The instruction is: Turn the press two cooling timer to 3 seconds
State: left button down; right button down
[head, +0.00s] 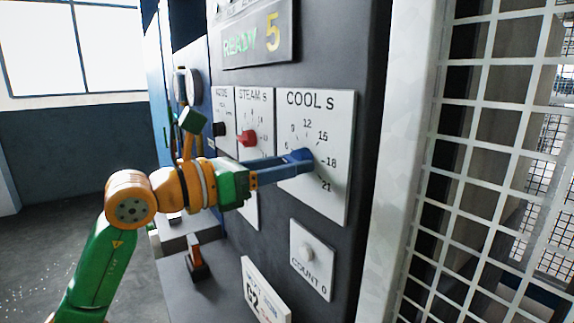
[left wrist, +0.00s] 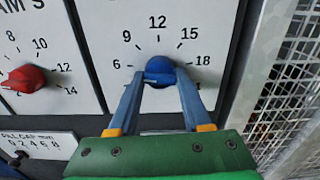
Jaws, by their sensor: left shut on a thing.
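The cooling timer is a white panel marked COOL S (head: 330,110) on the dark press front, with a dial numbered in threes. Its blue knob (left wrist: 160,68) sits at the dial's middle in the left wrist view. My left gripper (left wrist: 160,84) is shut on this knob, one finger at each side of its lower part. In the head view my left gripper (head: 299,160) reaches the dial from the left, and its blue fingers cover most of the knob. I cannot tell which number the knob points to; the low numbers are partly hidden. My right gripper is out of view.
Left of the cooling dial is the STEAM S panel with a red knob (head: 247,138), then another panel with a black knob (head: 220,129). A display (head: 258,35) above reads READY 5. A COUNT panel (head: 313,262) sits below. A white mesh fence (head: 500,150) stands right.

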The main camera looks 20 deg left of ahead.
pick_arm(q)
jog(key=shift+r+n+b, duration=0.1)
jog(key=shift+n+b, duration=0.45)
jog(key=shift+n, duration=3.05)
jog(key=shift+c, duration=1.8)
grip_release()
jog(key=b+v, duration=0.3)
jog(key=v, duration=0.4)
